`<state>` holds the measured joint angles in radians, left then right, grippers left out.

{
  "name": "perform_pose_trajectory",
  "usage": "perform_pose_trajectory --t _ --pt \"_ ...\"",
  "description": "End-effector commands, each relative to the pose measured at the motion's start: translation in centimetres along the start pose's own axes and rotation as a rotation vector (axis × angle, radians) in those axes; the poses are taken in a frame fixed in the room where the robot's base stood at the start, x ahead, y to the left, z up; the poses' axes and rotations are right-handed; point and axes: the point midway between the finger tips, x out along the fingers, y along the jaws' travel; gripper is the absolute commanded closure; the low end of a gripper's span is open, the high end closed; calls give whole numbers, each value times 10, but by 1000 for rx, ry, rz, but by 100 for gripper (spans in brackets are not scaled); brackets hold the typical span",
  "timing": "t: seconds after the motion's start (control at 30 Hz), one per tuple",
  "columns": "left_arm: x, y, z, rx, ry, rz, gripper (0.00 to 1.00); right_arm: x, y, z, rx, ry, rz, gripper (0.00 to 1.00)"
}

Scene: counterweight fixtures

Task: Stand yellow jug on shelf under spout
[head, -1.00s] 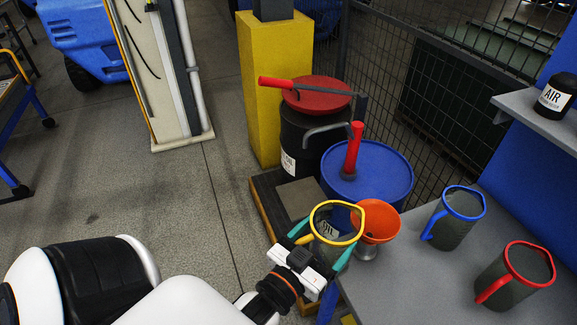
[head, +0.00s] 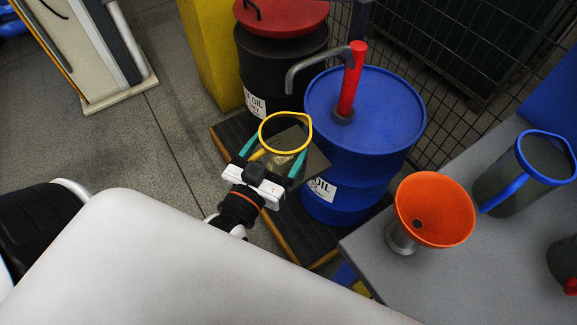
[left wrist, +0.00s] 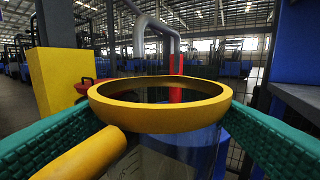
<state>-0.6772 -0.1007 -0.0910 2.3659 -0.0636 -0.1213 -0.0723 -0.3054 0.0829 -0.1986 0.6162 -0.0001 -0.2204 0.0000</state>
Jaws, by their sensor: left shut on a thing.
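The yellow jug (head: 283,161), clear-bodied with a yellow rim and handle, is upright in my left gripper (head: 271,162). The green fingers are shut on its sides. Its yellow rim (left wrist: 160,119) fills the middle of the left wrist view. The shelf (head: 317,164), a small dark plate beside the blue drum, is partly hidden behind the jug. I cannot tell whether the jug touches it. The spout (head: 305,66) is a grey bent pipe from the red pump; its open end is above and beyond the rim in the head view. The spout (left wrist: 160,27) also shows beyond the jug in the left wrist view. My right gripper is out of view.
The blue drum (head: 365,110) and black drum (head: 285,65) stand on a low pallet (head: 278,228). The grey table (head: 370,255) at right holds an orange funnel (head: 436,209) and a blue-rimmed jug (head: 510,178). A yellow post (head: 210,55) stands behind.

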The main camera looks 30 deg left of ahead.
Motion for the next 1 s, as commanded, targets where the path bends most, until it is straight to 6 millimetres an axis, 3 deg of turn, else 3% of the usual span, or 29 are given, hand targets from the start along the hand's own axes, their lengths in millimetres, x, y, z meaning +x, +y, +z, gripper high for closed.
perform_pose_trajectory --t 0.07,0.13,0.4,0.6,0.67,0.9,1.0 --pt "0 0 -20 -2 -2 1 56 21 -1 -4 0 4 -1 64" --pt "14 6 -4 2 -11 -22 56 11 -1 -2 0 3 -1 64" --pt "56 24 21 -2 -9 -96 56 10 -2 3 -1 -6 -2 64" --pt "75 34 37 1 -4 -133 56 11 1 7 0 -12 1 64" --pt "78 35 33 0 -1 -138 56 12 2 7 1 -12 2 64" --pt "78 35 -11 0 3 -140 56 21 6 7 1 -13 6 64" --pt "78 35 -21 0 1 -139 56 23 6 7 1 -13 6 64"
